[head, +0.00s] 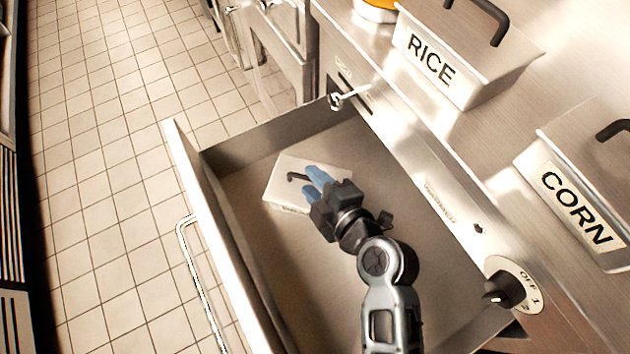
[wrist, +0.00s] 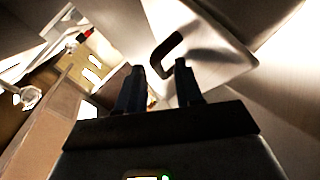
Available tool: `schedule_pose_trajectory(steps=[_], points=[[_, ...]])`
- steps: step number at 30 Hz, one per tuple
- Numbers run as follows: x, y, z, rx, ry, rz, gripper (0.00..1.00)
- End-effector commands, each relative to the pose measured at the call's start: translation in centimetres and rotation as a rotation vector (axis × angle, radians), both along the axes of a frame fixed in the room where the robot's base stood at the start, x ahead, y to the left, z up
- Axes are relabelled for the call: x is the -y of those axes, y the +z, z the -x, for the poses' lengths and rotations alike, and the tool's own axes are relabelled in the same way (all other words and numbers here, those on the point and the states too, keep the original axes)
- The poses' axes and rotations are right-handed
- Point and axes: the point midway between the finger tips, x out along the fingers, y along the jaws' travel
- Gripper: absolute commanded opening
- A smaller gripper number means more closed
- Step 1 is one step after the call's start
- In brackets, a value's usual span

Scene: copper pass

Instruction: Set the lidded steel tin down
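The lidded steel tin (head: 282,190) sits inside the open drawer (head: 262,255), toward its far end, and looks flat on the drawer floor. Its lid has a dark bent handle (head: 297,177), and a partly seen label is on its near side. My gripper (head: 307,178) is over the tin with its blue fingers close to the handle. In the wrist view, the two fingers (wrist: 160,70) are apart, and the handle (wrist: 168,52) shows just beyond the tips, not clamped. My gripper hides part of the tin's right side.
A RICE tin (head: 465,55) and a CORN tin (head: 570,200) stand on the steel counter to the right. A control knob (head: 505,290) is on the counter front. The drawer walls surround my gripper. The drawer floor nearer me is bare, and tiled floor (head: 120,200) lies left.

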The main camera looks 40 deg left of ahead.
Motion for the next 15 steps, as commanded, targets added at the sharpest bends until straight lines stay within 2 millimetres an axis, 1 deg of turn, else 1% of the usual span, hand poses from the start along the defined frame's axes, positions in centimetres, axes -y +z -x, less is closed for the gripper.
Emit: schedule_pose_trajectory(steps=[6, 10, 11, 15], points=[[0.0, 0.0, 0.0, 0.000, 0.000, 0.001, 0.37], [0.0, 0.4, 0.0, -0.001, 0.000, 0.001, 0.37], [0.4, 0.3, 0.1, -0.001, -0.001, 0.001, 0.37], [2.5, 1.1, 0.8, 0.000, -0.002, 0.000, 0.37]])
